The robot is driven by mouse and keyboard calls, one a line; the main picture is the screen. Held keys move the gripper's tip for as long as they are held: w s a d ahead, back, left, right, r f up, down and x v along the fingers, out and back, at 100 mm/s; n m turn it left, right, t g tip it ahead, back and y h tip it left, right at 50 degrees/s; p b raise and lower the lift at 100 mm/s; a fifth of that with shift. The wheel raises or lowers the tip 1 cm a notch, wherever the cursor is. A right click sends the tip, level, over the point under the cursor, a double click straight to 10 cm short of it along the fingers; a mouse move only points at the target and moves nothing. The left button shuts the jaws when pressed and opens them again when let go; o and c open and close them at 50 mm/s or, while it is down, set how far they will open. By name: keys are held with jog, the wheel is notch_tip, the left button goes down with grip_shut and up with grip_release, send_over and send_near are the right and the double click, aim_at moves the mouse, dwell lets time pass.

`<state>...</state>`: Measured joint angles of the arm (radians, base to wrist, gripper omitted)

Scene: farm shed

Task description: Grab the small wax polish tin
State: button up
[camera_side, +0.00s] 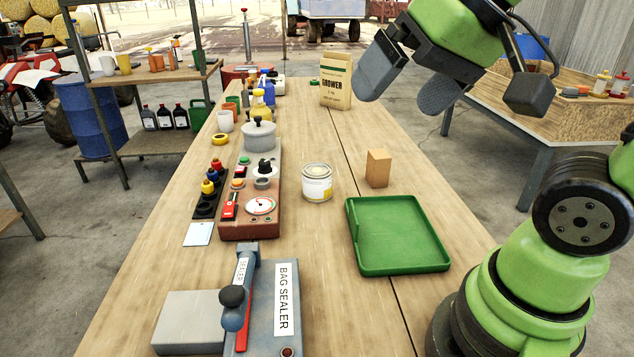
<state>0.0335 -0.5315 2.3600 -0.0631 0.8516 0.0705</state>
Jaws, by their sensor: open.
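A small round tin (317,184) with a silvery lid and a white and yellow label stands upright on the wooden table, left of the green tray. Its print is too small to read, so I cannot tell for sure that it is the wax polish tin. My gripper (409,84) is open and empty, high above the table at the upper right. Its two dark fingers are spread apart, well clear of the tin. Nothing hides the tin.
A green tray (398,262) and a wooden block (378,168) are right of the tin. A control box (248,222) with knobs and a grey pot (260,142) are left. A bag sealer (268,305) is in front; a GROWER bag (336,90) stands behind. Table around the tin is bare.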

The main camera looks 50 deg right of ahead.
jog(key=w+d+f+m+g+h, duration=0.15)
jog(key=w+d, duration=0.35)
jog(key=w, duration=0.5)
jog(key=g+h, duration=0.1)
jog(key=h, duration=0.1)
send_near(317, 170)
jog(key=shift+m+g, duration=0.35)
jog(key=shift+m, duration=0.2)
jog(key=x, duration=0.5)
jog(key=shift+w+a+f, duration=0.15)
jog(key=shift+w+f, duration=0.05)
jog(key=shift+f, duration=0.05)
jog(key=shift+d+x, duration=0.15)
jog(key=shift+x, duration=1.25)
jog(key=shift+d+x, duration=0.2)
jog(key=shift+x, duration=1.2)
jog(key=shift+w+r, duration=0.15)
jog(key=shift+w, duration=0.05)
jog(key=shift+c, duration=0.5)
jog(key=c, duration=1)
